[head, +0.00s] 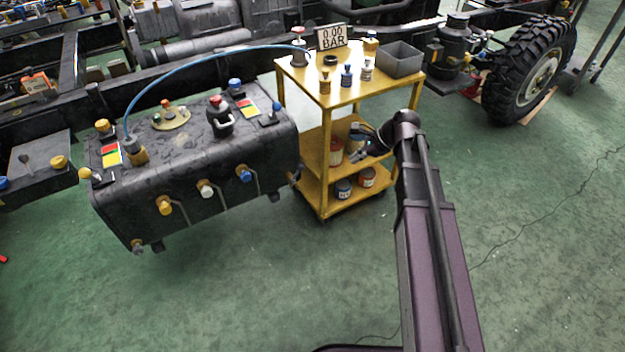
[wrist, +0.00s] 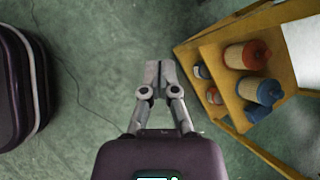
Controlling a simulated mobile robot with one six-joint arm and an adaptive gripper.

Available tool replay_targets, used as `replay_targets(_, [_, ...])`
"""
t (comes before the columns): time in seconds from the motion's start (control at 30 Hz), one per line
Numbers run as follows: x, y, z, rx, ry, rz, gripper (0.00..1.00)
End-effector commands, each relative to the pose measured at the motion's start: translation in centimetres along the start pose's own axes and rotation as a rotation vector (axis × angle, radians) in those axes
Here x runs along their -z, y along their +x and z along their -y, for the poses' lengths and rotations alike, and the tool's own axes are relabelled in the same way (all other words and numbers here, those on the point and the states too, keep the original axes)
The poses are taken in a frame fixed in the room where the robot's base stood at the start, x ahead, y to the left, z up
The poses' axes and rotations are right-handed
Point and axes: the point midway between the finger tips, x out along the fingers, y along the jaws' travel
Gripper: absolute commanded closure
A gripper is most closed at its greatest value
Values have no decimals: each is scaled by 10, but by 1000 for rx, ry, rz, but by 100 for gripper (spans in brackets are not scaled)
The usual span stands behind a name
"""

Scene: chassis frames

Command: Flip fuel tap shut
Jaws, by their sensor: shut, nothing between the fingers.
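A black fuel tank (head: 195,165) stands at the left in the head view. A blue-capped tap (head: 270,117) sits on its top right beside a red-yellow-green plate (head: 246,109). A yellow-handled tap (head: 93,175) is at its left end near a second such plate (head: 110,154). Yellow (head: 165,206), white (head: 206,189) and blue (head: 244,175) fittings line its front. I cannot tell which is the fuel tap. My gripper (head: 357,150) is shut and empty, right of the tank and in front of the yellow cart. Its fingers meet in the wrist view (wrist: 158,76), above the floor.
The yellow cart (head: 328,189) stands right of the tank, with cans on its shelves, also in the wrist view (wrist: 190,52). A pressure sign (head: 332,36) and grey bin (head: 402,59) are on top. A blue hose (head: 200,57) arches over the tank. The front floor is clear.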

Motion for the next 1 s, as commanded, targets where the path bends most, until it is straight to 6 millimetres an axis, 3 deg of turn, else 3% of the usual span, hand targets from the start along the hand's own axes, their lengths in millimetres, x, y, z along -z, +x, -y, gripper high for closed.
replay_targets(0.03, [12, 17, 4, 7, 41, 19, 100])
replay_targets(0.5, [49, 81, 36, 37, 440, 208, 100])
replay_targets(0.7, [58, 95, 46, 33, 557, 267, 100])
replay_targets(1.0, [59, 97, 50, 29, 607, 292, 100])
